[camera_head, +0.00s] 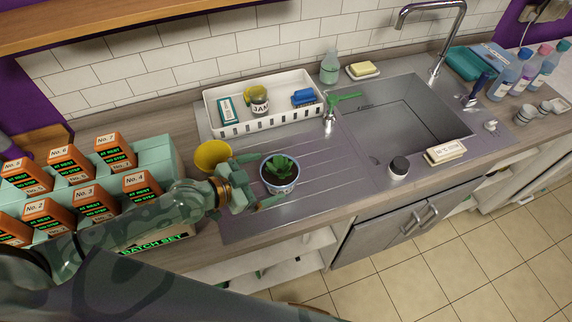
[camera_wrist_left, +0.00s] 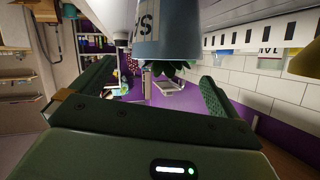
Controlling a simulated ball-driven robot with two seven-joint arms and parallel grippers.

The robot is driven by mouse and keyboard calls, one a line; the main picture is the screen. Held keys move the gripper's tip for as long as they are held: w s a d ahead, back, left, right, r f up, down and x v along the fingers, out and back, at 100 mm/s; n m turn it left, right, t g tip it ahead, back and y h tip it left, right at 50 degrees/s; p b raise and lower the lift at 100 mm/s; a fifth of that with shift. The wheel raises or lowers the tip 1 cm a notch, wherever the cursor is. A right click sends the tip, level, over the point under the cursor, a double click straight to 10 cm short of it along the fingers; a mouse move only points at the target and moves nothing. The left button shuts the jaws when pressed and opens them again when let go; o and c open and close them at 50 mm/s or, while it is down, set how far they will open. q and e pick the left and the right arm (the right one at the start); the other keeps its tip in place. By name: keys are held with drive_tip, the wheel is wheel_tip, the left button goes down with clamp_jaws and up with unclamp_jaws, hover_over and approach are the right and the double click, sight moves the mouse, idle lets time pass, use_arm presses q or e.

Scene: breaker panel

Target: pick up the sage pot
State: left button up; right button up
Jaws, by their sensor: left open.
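The sage pot (camera_head: 280,183) stands upright on the ribbed steel drainboard, a small pale blue-grey pot with a leafy green plant. My left gripper (camera_head: 262,180) is open just left of it, its two fingers pointing toward the pot, one on the far side and one on the near side. In the left wrist view, upside down, the pot (camera_wrist_left: 185,35) shows dark lettering and appears between the spread green fingers, toward the top. I cannot tell whether either finger touches it. My right gripper is not in view.
A yellow bowl (camera_head: 212,157) is close behind my left gripper. A white rack (camera_head: 268,127) holding a jam jar stands behind the pot. Orange numbered boxes (camera_head: 75,163) are at left. The sink (camera_head: 405,118) is at right. The drainboard right of the pot is clear.

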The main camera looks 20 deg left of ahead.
sight(281, 170)
use_arm(q)
drive_tip(key=x, duration=0.6)
drive_tip(key=shift+w+r+b, duration=0.2)
drive_tip(key=shift+b, duration=0.1)
drive_tip(key=shift+s, duration=0.15)
drive_tip(key=shift+c, duration=0.7)
drive_tip(key=shift+a, duration=0.1)
drive_tip(key=c, duration=1.2)
